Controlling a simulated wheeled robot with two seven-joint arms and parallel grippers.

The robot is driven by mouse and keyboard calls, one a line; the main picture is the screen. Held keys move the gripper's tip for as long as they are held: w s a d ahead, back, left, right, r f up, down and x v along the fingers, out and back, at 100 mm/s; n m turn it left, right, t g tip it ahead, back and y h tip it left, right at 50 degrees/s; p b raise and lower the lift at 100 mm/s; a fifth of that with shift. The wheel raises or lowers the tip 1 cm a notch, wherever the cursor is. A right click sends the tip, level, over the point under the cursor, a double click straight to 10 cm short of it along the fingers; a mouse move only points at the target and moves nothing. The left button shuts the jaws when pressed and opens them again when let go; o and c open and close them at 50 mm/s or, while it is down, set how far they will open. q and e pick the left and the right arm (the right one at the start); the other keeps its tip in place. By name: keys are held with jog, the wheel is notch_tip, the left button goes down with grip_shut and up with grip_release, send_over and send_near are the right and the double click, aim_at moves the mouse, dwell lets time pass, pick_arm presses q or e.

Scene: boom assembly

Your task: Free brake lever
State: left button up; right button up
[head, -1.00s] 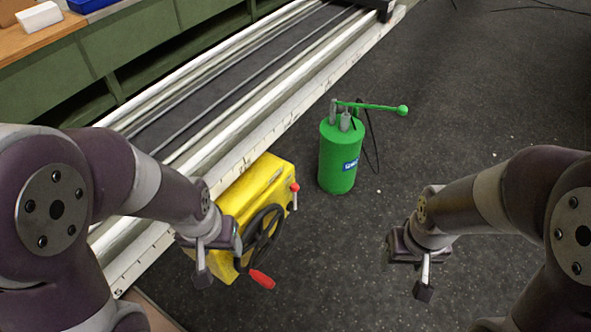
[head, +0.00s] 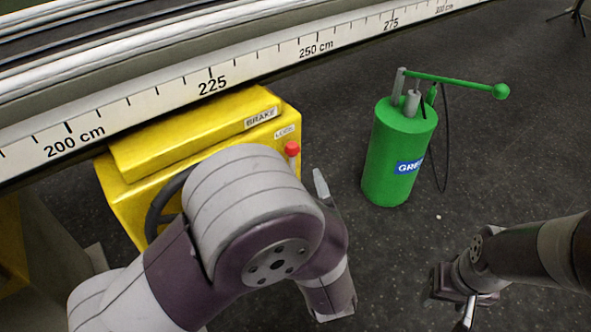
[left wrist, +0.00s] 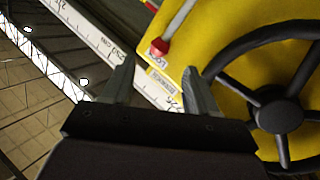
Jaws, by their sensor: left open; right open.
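The brake lever's red knob (head: 292,148) is at the right end of the yellow box (head: 150,150) under the rail. In the left wrist view the red knob (left wrist: 160,48) sits on a grey rod, just beyond the fingertips. My left gripper (left wrist: 158,66) is open, its two fingers apart and pointing towards the knob, with nothing between them. In the head view one finger (head: 321,184) shows just right of the knob; the rest is hidden by my arm. My right gripper (head: 467,312) is open and empty over the floor at lower right.
A black handwheel (left wrist: 278,108) on the box stands close right of the left fingers in the wrist view. A rail with a centimetre scale (head: 260,62) runs above the box. A green pump (head: 400,150) with a long handle stands to the right. The floor between is clear.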

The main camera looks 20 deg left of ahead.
aim_at(294, 156)
pick_arm(q)
jog(key=b+x, duration=0.2)
jog(key=x, duration=0.5)
jog(key=shift+w+a+f, duration=0.1)
jog(key=shift+f, duration=0.05)
jog(key=shift+w+a, duration=0.2)
jog(key=shift+w, duration=0.2)
grip_shut()
